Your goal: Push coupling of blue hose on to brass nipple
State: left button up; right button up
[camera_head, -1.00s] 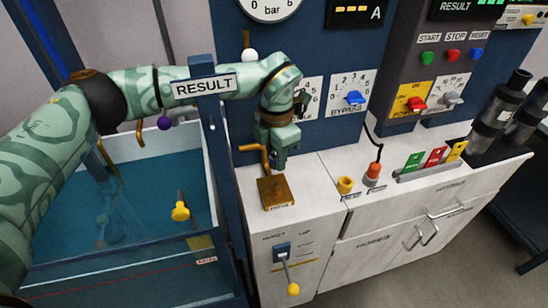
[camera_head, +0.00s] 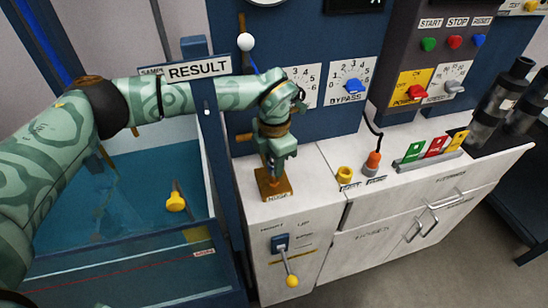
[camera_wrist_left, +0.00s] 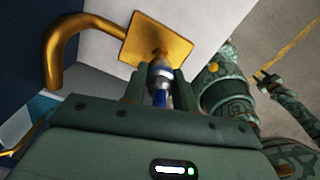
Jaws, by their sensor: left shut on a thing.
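My left gripper (camera_head: 271,178) points down at the square brass plate (camera_head: 264,193) on the white cabinet top. In the left wrist view the fingers (camera_wrist_left: 159,88) are shut on the silver coupling (camera_wrist_left: 160,72) of the blue hose (camera_wrist_left: 161,98), which sits between them. The coupling's end meets the brass nipple (camera_wrist_left: 161,54) standing on the brass plate (camera_wrist_left: 150,36), in line with it. I cannot tell how far the coupling is over the nipple. In the head view the gripper hides the coupling and nipple.
A bent brass pipe (camera_wrist_left: 62,52) curves close beside the plate. The RESULT sign post (camera_head: 199,70) stands near my left forearm. A yellow-knobbed lever (camera_head: 291,280) projects from the cabinet front. A yellow socket (camera_head: 345,174) and orange plug (camera_head: 373,160) stand to the right.

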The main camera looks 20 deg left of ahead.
dwell(0.4)
pick_arm(q)
jog(key=shift+r, duration=0.1)
jog(key=shift+p, duration=0.8)
dwell(0.9)
jog(key=shift+s+f+b, duration=0.1)
jog(key=shift+f+b, duration=0.5)
jog(key=shift+f, duration=1.25)
jog(key=o, duration=1.1)
jog(key=shift+r, duration=0.1)
notch_tip(320, 180, up, 16)
jog(key=p, duration=0.3)
